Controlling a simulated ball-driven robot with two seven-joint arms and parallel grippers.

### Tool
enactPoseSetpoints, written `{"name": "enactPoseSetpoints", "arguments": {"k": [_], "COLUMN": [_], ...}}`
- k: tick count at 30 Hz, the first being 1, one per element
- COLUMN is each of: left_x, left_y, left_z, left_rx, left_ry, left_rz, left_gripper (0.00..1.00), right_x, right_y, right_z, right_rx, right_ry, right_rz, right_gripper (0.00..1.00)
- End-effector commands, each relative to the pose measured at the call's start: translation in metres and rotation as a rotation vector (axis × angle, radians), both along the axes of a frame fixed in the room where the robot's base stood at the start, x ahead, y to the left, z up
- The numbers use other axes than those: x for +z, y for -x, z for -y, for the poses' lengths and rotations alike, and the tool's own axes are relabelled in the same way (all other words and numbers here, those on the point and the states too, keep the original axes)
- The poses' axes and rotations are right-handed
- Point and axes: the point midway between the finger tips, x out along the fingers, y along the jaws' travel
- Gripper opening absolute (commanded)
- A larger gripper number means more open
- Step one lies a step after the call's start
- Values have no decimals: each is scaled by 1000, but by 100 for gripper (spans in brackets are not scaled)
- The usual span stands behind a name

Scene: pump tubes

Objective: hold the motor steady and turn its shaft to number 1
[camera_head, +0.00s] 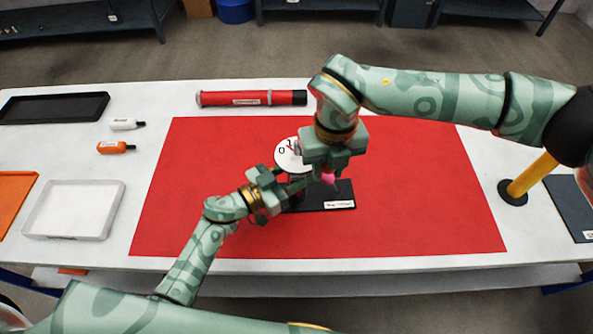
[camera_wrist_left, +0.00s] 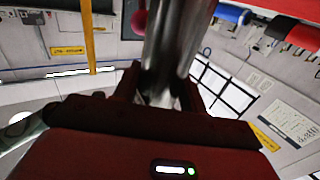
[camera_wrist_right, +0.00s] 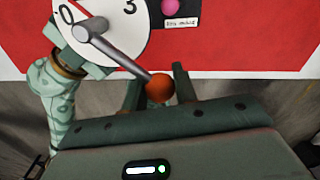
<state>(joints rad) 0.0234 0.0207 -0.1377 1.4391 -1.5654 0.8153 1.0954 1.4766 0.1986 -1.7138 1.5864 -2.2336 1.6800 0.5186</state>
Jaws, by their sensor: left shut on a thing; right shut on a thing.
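The motor's white dial (camera_head: 289,158) faces up, with 0 and 1 readable in the head view. In the right wrist view the dial (camera_wrist_right: 120,40) shows 0, 3 and red marks at its left. A grey crank (camera_wrist_right: 125,56) runs from its hub to an orange ball knob (camera_wrist_right: 159,88). My right gripper (camera_head: 322,172) is shut on this knob, its fingers (camera_wrist_right: 157,88) on either side. My left gripper (camera_head: 287,184) is shut on the motor's shiny metal body (camera_wrist_left: 172,45), below the dial. The crank is hidden in the head view.
A black labelled base (camera_head: 318,203) with a pink knob (camera_head: 328,179) sits on the red mat (camera_head: 420,200). A red tube (camera_head: 250,98) lies behind. Two small bottles, a white tray (camera_head: 73,235) and a black tray (camera_head: 52,107) stand left. A yellow post (camera_head: 530,178) stands right.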

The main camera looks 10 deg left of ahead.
Motion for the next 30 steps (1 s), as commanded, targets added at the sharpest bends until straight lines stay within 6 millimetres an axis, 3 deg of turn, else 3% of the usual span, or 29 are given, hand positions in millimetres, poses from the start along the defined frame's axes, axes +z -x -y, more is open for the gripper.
{"name": "enactPoseSetpoints", "arguments": {"k": [30], "left_x": [1], "left_y": [-1], "left_z": [0], "left_rx": [1], "left_ry": [5], "left_rz": [1], "left_gripper": [0], "right_x": [-2], "right_y": [15], "right_z": [-10], "right_rx": [-207], "right_ry": [3], "right_rz": [-5], "right_gripper": [6]}}
